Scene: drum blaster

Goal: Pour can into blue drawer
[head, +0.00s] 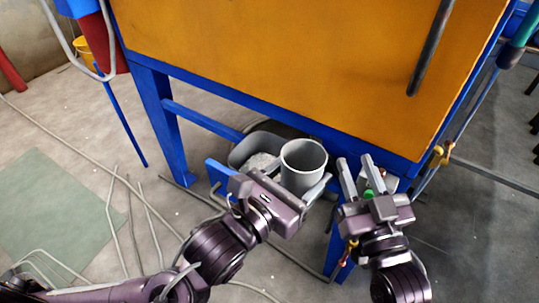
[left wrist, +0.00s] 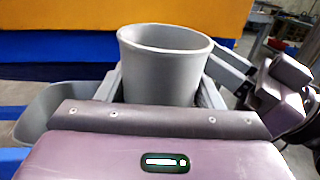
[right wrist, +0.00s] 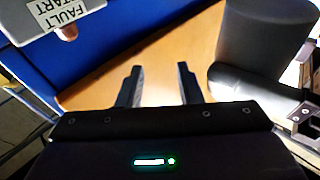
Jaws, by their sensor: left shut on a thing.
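A grey open-topped can (head: 303,157) is held upright, or nearly so, by my left gripper (head: 302,180). The can also shows between the fingers in the left wrist view (left wrist: 163,75). The blue drawer (head: 219,176) is pulled out under the orange-yellow cabinet, left of the can. Its grey inside (head: 240,153) holds whitish grains. The can hides the drawer's right part. My right gripper (head: 360,174) is open and empty, right of the can. Its fingers also stand apart in the right wrist view (right wrist: 158,88).
The blue-framed cabinet (head: 310,60) stands close above the grippers. A control box (right wrist: 55,18) marked FAULT and START is near my right gripper. A blue leg (head: 160,120) stands left of the drawer. Loose cables cross the floor at the left.

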